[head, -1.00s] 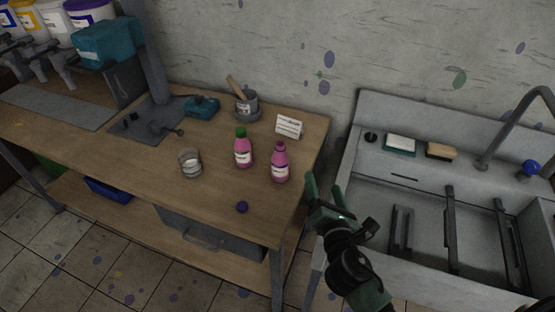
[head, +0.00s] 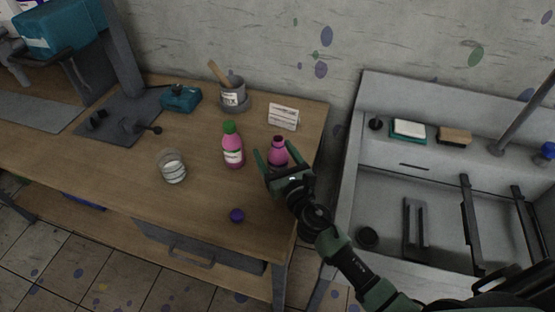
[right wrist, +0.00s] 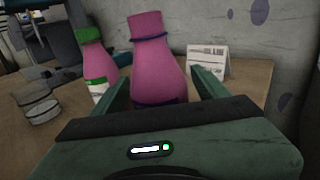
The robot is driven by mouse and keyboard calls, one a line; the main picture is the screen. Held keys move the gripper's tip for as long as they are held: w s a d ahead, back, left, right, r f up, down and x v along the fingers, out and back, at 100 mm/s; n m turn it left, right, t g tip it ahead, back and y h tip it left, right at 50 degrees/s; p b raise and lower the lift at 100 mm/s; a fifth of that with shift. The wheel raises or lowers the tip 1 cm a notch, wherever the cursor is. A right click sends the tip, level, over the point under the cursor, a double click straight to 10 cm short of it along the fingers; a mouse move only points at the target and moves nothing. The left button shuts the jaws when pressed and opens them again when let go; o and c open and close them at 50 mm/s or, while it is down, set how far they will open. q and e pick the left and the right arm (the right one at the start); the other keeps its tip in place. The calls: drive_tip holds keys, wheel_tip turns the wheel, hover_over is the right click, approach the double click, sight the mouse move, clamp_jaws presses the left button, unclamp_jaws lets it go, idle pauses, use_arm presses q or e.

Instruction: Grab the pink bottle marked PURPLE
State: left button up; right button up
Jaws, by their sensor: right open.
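A pink bottle with a dark purple neck (head: 278,151) stands upright near the right end of the wooden table. It also shows large in the right wrist view (right wrist: 157,62), with purple rings; any label lettering is hidden or unreadable. My right gripper (head: 275,163) is open, its fingers pointing at this bottle. In the right wrist view the bottle stands between the lines of the two fingers; I cannot tell whether they touch it. A second pink bottle, green-capped (head: 233,146), stands just left. My left gripper is not in view.
A small purple ball-like object (head: 237,215) lies near the table's front edge. A glass jar (head: 173,168) is left of the bottles and a white card (head: 284,117) behind. A grey pot (head: 233,95) stands further back. The sink (head: 390,200) is to the right.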

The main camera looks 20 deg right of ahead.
drive_tip(key=shift+w+r, duration=0.1)
drive_tip(key=shift+w, duration=0.2)
drive_tip(key=shift+c, duration=0.3)
clamp_jaws()
